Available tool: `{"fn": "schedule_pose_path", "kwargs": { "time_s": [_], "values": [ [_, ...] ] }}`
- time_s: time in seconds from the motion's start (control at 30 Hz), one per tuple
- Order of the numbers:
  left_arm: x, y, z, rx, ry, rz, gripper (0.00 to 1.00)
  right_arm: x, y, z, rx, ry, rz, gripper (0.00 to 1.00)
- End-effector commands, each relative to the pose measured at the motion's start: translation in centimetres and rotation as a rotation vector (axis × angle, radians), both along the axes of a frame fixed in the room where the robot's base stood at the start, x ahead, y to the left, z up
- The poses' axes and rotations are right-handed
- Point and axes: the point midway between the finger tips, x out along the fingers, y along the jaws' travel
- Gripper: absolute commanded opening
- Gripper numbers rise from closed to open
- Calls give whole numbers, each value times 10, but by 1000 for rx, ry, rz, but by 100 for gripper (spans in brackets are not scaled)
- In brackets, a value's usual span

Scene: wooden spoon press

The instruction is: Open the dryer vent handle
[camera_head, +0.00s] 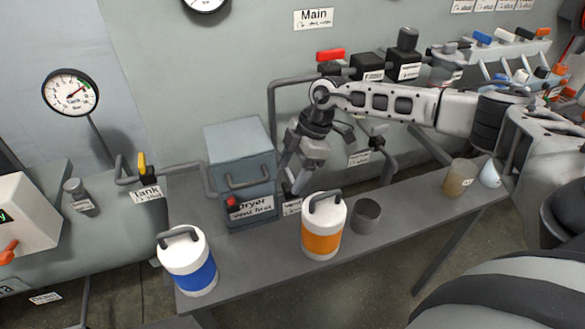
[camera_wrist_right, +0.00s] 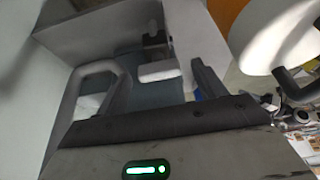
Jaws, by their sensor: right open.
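The dryer (camera_head: 240,150) is a blue-grey box on the bench with a grey loop handle on its front. A small red handle (camera_head: 232,202) sits low on the dryer front, at the label with "Dryer" on it. My right gripper (camera_head: 294,187) is open just right of the dryer, pointing down, apart from the red handle. In the right wrist view a grey loop handle (camera_wrist_right: 75,100) stands left of my gripper. No red handle shows there. My left gripper is out of view.
A white canister with an orange band (camera_head: 322,240) stands close in front of my right gripper. A blue-banded canister (camera_head: 187,265) stands at the bench's left end. A grey cup (camera_head: 366,215) is beside the orange one. Pipes run behind my right arm.

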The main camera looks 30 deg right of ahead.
Motion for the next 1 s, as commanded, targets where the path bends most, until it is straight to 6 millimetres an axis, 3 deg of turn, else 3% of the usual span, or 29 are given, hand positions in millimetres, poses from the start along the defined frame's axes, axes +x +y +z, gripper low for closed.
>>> {"fn": "schedule_pose_path", "kwargs": {
  "time_s": [0.27, 0.4, 0.43, 0.77, 1.0],
  "values": [
    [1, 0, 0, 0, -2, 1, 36, 0, 0, -1, 0, 0, 0, 67],
    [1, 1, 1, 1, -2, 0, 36, 0, 0, -1, 0, 0, 0, 28],
    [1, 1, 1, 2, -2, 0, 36, 0, 0, -1, 0, 0, 0, 25],
    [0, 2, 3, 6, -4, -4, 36, 1, 0, 0, 0, 1, 36, 25],
    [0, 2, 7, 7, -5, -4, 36, 2, 0, 1, 2, 1, 173, 25]
  ]
}}
